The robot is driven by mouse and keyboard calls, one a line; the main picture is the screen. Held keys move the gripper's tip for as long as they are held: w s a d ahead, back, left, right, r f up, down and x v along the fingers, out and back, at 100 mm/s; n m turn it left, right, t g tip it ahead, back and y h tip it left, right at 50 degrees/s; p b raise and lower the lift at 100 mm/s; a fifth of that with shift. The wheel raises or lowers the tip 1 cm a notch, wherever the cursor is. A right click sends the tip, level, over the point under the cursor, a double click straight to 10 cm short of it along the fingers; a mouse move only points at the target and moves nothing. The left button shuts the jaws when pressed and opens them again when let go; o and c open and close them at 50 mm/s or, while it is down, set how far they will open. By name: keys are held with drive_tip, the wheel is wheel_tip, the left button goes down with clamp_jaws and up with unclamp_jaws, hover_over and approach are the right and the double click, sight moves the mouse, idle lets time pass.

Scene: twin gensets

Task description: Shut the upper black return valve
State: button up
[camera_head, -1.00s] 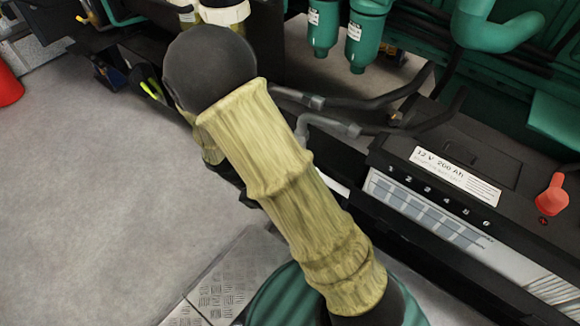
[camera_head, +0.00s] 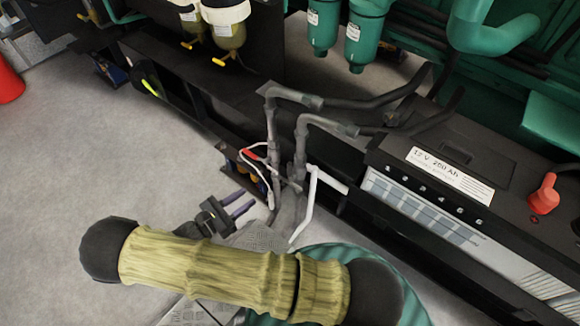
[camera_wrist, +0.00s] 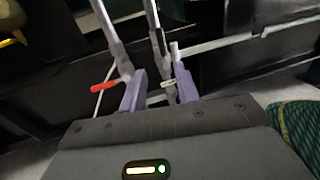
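Two upright grey pipes with elbows, a left pipe (camera_head: 271,125) and a right pipe (camera_head: 301,145), stand left of the battery in the head view. A red lever (camera_head: 250,154) sits at the left pipe; it also shows in the wrist view (camera_wrist: 103,87), just outside my left finger. My gripper (camera_head: 250,203) is low beside the pipes, its purple fingers pointing at them. In the wrist view my gripper (camera_wrist: 160,72) is open, with a small fitting (camera_wrist: 168,88) on a pipe between or just beyond the fingers. I cannot clearly make out a black valve handle.
A black battery box (camera_head: 440,150) with a red knob (camera_head: 544,194) stands at right. Green canisters (camera_head: 365,35) and filter bowls (camera_head: 228,40) are above. A white bent rod (camera_head: 310,200) is close right of the pipes. The grey floor (camera_head: 80,180) at left is clear.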

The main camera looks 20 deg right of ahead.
sight(290, 174)
drive_tip(key=shift+d, duration=0.15)
drive_tip(key=b+x, duration=0.3)
drive_tip(key=x, duration=1.4)
drive_tip(key=shift+w+d+f, duration=0.1)
clamp_jaws()
